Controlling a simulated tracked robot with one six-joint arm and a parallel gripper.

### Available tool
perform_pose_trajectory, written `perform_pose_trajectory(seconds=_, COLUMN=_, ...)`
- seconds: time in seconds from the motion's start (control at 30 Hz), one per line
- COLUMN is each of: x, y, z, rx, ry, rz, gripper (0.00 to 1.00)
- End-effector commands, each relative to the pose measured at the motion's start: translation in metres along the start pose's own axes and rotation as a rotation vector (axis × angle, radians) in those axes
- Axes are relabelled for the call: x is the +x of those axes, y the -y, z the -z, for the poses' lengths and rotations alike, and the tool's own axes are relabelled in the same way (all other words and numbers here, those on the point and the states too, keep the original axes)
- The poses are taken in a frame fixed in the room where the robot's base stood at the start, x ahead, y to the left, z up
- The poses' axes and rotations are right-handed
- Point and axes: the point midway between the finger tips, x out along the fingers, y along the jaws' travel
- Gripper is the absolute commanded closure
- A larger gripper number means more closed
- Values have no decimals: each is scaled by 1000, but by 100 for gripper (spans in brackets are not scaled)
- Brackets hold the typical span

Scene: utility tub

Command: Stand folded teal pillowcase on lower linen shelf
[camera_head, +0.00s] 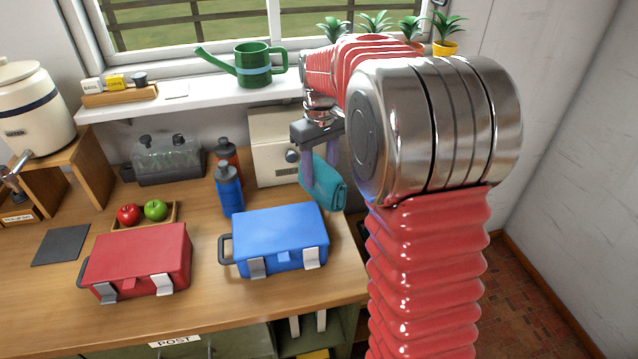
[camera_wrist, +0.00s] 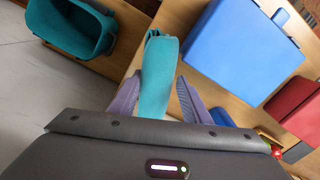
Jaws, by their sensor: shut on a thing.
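My gripper (camera_head: 321,170) is shut on the folded teal pillowcase (camera_head: 329,190), above the right part of the wooden counter, behind the blue case. In the wrist view the pillowcase (camera_wrist: 158,72) sits between the two purple fingers of my gripper (camera_wrist: 157,92) and points away from the wrist. It is clear of the blue case in that view. I cannot make out a lower linen shelf for certain in either view. Part of the counter's right end is hidden by my arm in the head view.
A blue case (camera_head: 280,238) and a red case (camera_head: 140,258) stand on the counter (camera_head: 215,310). Blue bottle (camera_head: 229,190), cream box (camera_head: 270,150) and apple tray (camera_head: 175,212) are behind them. A green cabinet (camera_head: 345,325) is below. A teal bin (camera_wrist: 72,28) shows in the wrist view.

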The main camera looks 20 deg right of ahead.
Motion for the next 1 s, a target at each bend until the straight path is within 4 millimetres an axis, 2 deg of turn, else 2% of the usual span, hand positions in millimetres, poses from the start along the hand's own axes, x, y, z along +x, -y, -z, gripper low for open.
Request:
perform_pose_trajectory(seconds=0.3, x=2, y=0, z=0, rx=1, ry=-1, rz=0, gripper=97)
perform_pose_trajectory(seconds=0.63, x=36, y=0, z=0, rx=1, ry=1, rz=0, gripper=97)
perform_pose_trajectory(seconds=1.0, x=39, y=0, z=0, rx=1, ry=-1, rz=-1, gripper=97)
